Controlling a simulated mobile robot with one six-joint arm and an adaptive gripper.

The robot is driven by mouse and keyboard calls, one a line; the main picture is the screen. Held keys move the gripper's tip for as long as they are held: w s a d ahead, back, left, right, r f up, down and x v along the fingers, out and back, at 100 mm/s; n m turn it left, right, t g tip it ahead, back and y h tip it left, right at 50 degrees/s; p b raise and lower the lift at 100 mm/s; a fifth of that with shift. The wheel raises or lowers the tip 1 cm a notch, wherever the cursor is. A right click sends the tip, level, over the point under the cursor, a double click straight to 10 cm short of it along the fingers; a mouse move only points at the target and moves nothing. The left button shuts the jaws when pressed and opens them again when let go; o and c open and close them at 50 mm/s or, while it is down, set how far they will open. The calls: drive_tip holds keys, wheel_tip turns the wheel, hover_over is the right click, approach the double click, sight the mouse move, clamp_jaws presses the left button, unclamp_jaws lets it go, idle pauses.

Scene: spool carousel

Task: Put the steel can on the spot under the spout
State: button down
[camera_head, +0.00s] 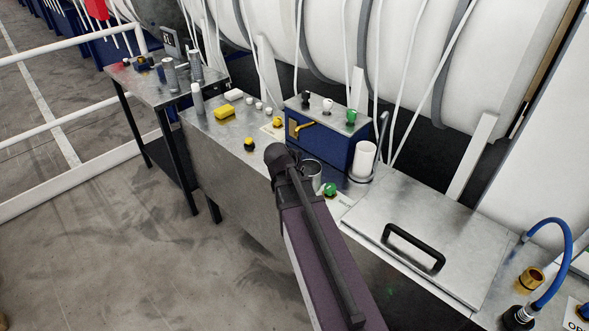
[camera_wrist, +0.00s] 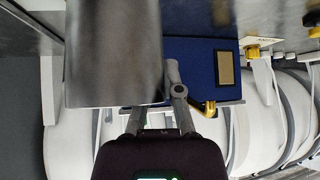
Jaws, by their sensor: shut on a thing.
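The steel can (camera_head: 313,173) shows in the head view just right of my wrist, partly hidden by my arm. In the wrist view the can (camera_wrist: 113,55) is large, at left of centre. My gripper (camera_wrist: 158,95) is shut on it near its right edge; the exact grip is hard to see. In the head view my arm hides the fingers. A thin grey curved pipe that looks like the spout (camera_head: 382,135) rises at the right end of the blue box. A white cylinder (camera_head: 364,160) stands by it. The spot under the spout is not clearly visible.
The blue box (camera_head: 330,145) carries several knobs and a yellow lever (camera_head: 301,127). A green button (camera_head: 330,189) is near the can. A metal lid with a black handle (camera_head: 414,247) lies right.

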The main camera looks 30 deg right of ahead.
drive_tip(key=shift+w+a+m+g+p, duration=0.3)
drive_tip(key=shift+w+a, duration=0.05)
drive_tip(key=shift+a, duration=0.1)
idle(0.7)
drive_tip(key=shift+w, duration=0.1)
drive_tip(key=w+d+f+b, duration=0.1)
drive_tip(key=w+d, duration=0.3)
drive_tip(key=w, duration=1)
drive_tip(key=shift+f, duration=0.15)
drive_tip(key=f+b, duration=0.2)
drive_tip(key=w+f+b, duration=0.1)
drive_tip(key=b, duration=0.1)
drive_tip(key=shift+w+d+f, duration=0.1)
drive_tip(key=shift+d+f, duration=0.05)
drive_tip(key=shift+f, duration=0.2)
drive_tip(key=shift+f, duration=0.1)
